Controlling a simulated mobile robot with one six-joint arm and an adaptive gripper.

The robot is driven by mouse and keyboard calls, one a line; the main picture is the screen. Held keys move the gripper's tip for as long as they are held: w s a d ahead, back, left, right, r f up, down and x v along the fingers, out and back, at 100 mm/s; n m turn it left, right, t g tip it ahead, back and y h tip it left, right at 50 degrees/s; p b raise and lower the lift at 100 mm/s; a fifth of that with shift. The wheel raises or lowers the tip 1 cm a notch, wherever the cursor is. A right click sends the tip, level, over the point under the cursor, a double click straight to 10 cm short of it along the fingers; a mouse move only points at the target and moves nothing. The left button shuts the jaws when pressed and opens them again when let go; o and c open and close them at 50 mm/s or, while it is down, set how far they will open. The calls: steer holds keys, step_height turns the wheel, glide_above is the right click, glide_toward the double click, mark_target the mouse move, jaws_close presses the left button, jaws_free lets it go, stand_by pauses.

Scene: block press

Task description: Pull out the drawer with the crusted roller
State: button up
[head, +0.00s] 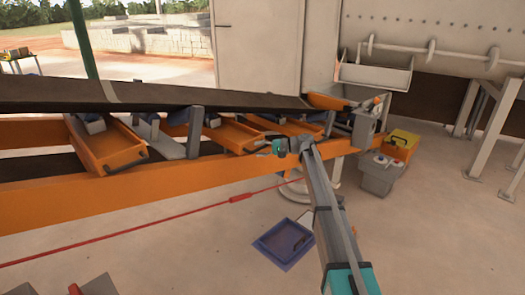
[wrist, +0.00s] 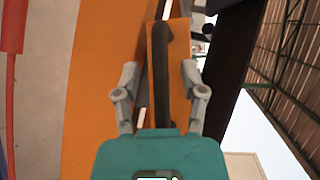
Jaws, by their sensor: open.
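Under the conveyor belt in the head view are three orange drawers: a left one (head: 110,147), a middle one (head: 228,136) and a right one (head: 300,128). I cannot make out which one carries a crusted roller. My gripper (head: 263,149) is by the front of the middle drawer. In the wrist view, my gripper (wrist: 162,94) is open, with one finger on each side of a dark handle (wrist: 160,60) on an orange drawer front (wrist: 181,60). The fingers stand apart from the handle. The drawer's inside is hidden in the wrist view.
The conveyor belt (head: 190,97) runs above the drawers, and an orange frame beam (head: 120,196) runs along the front. A red cord (head: 150,230) hangs before the beam. A blue tray (head: 280,246) lies on the floor. A grey box (head: 378,175) stands at right.

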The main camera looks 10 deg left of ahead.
jaws_close()
